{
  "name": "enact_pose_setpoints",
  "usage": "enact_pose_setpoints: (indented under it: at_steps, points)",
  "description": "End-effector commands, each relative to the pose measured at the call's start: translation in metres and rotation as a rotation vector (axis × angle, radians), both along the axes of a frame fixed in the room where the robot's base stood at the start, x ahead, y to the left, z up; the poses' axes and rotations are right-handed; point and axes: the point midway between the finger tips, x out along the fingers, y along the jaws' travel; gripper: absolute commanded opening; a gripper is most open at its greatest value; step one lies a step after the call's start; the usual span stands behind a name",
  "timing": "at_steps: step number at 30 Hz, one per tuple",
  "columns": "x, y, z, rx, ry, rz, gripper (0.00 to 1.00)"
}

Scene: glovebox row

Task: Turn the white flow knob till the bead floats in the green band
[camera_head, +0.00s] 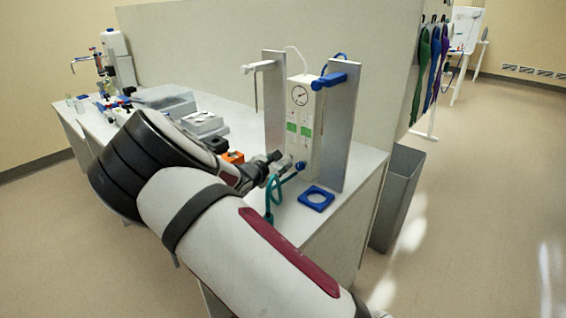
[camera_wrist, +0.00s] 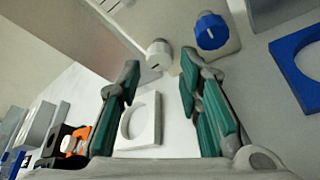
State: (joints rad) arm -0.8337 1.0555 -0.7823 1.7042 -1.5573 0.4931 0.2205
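The white flow knob (camera_wrist: 159,54) sticks out of the panel in the wrist view, left of a blue knob (camera_wrist: 211,31). My gripper (camera_wrist: 158,70) is open, its teal-padded fingers apart. The white knob appears between and just beyond the fingertips; contact cannot be told. The bead is too small to make out.
Grey upright plates (camera_head: 342,130) flank the panel. A blue square ring (camera_head: 316,198) lies on the bench at right; a white square ring (camera_wrist: 152,124) lies below the white knob. An orange-and-black item (camera_wrist: 76,142) is at left. A grey bin (camera_head: 398,200) stands beside the bench.

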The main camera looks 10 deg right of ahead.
Motion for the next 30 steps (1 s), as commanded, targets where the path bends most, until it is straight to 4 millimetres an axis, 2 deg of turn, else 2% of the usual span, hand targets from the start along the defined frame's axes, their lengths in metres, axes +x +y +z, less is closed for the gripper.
enact_pose_setpoints:
  at_steps: [7, 18, 23, 30]
  points:
    - [0.020, -0.017, -0.009, -0.001, 0.001, 0.000, 0.33]
    - [0.024, -0.020, -0.010, -0.001, 0.001, 0.000, 0.33]
    - [0.024, -0.020, -0.010, 0.000, 0.000, 0.000, 0.00]
    - [0.024, -0.020, -0.010, -0.003, 0.005, -0.001, 0.00]
